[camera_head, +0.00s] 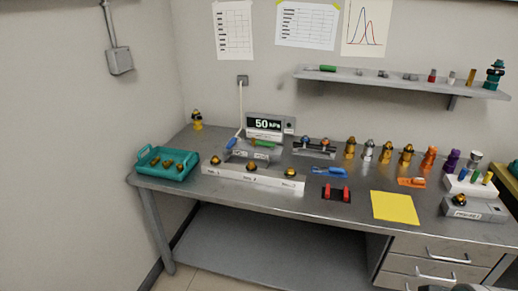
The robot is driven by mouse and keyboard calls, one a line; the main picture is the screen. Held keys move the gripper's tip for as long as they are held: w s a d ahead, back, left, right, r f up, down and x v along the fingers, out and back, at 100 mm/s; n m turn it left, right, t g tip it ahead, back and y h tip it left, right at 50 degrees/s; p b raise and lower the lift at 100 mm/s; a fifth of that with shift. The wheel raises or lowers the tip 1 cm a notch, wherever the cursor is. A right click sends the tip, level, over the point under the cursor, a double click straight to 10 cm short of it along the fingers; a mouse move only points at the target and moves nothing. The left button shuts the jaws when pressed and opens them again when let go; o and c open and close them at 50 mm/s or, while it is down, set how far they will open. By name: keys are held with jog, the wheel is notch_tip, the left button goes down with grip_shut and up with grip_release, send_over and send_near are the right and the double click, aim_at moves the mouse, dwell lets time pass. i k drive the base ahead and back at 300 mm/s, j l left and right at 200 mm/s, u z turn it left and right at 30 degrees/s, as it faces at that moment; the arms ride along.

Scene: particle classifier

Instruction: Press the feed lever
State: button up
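No part is clearly labelled as the feed lever at this size. A grey device (243,154) on the bench, left of centre, has a small blue piece (231,143) and a green bar (264,145) on it; I cannot tell whether either is the lever. A display (265,124) reading "50 kPa" stands behind it. In front is a long white block (254,179) with several brass-coloured pieces on top. My gripper's fingers are not in view; only a dark, cut-off shape shows at the bottom right edge.
A teal tray (148,172) with brass pieces sits at the bench's left end. A black-and-red holder (325,193), blue tool (329,172) and yellow sheet (395,206) lie to the right. Several coloured figures line the back. A wall shelf (390,80) hangs above.

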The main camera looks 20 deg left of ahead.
aim_at(232, 141)
jog(key=i+j, duration=0.3)
jog(key=j, duration=0.15)
jog(key=i+j, duration=0.3)
jog(key=j, duration=0.15)
jog(key=i+j, duration=0.3)
jog(key=j, duration=0.15)
jog(key=i+j, duration=0.65)
jog(key=j, duration=0.25)
